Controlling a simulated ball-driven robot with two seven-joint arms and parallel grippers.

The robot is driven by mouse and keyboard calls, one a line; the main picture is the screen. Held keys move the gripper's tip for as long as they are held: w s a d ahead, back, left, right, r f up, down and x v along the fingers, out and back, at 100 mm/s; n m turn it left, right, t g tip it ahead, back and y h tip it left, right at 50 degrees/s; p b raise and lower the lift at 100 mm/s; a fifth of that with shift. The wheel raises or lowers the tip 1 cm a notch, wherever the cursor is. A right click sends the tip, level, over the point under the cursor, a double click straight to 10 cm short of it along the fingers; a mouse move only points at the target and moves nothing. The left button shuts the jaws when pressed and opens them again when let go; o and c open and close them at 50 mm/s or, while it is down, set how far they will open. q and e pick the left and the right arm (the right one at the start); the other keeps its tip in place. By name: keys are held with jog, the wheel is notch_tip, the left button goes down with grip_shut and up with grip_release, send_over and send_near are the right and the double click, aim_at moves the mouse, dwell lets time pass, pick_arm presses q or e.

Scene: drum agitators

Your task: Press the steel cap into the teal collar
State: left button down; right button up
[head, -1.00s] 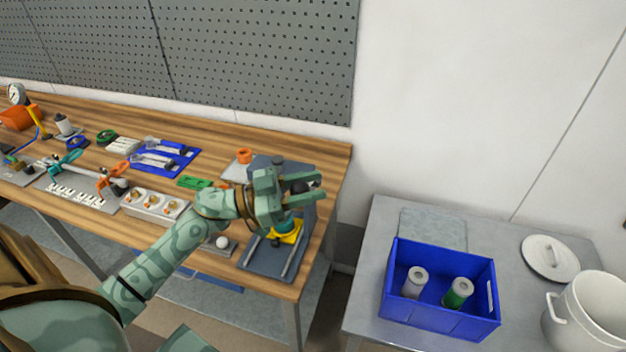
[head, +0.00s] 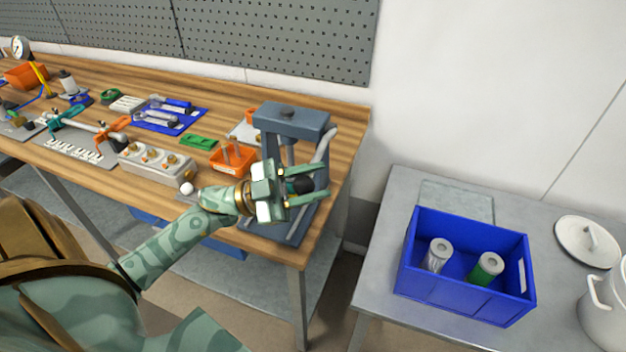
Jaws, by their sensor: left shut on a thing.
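My left gripper (head: 305,188) is in front of the blue-grey press (head: 290,122) at the right end of the wooden bench. Its fingers are shut on a dark round knob (head: 299,185), which looks like the end of the press's pale grey lever (head: 325,145). The lever slopes down from the right of the press head toward the gripper. The teal collar and steel cap cannot be made out; my gripper and wrist cover the lower middle of the press. My right gripper is out of view.
An orange bin (head: 232,161) stands left of the press, beside a green block (head: 198,142) and a grey block with brass fittings (head: 155,162). At right, a metal side table (head: 375,290) holds a blue crate (head: 465,296) with two cylinders and a white pot (head: 604,312).

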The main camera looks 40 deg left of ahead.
pick_arm(q)
jog(key=shift+s+f, duration=0.1)
jog(key=shift+f, duration=0.55)
jog(key=c, duration=1)
grip_release()
jog(key=shift+o, duration=0.2)
jog(key=shift+s+d+r, duration=0.1)
jog(key=shift+s, duration=0.05)
jog(key=shift+a, duration=0.2)
jog(key=shift+a, duration=0.15)
jog(key=b+v, duration=0.3)
jog(key=v, duration=1.2)
jog(key=shift+s+a, duration=0.25)
jog(key=shift+s, duration=0.05)
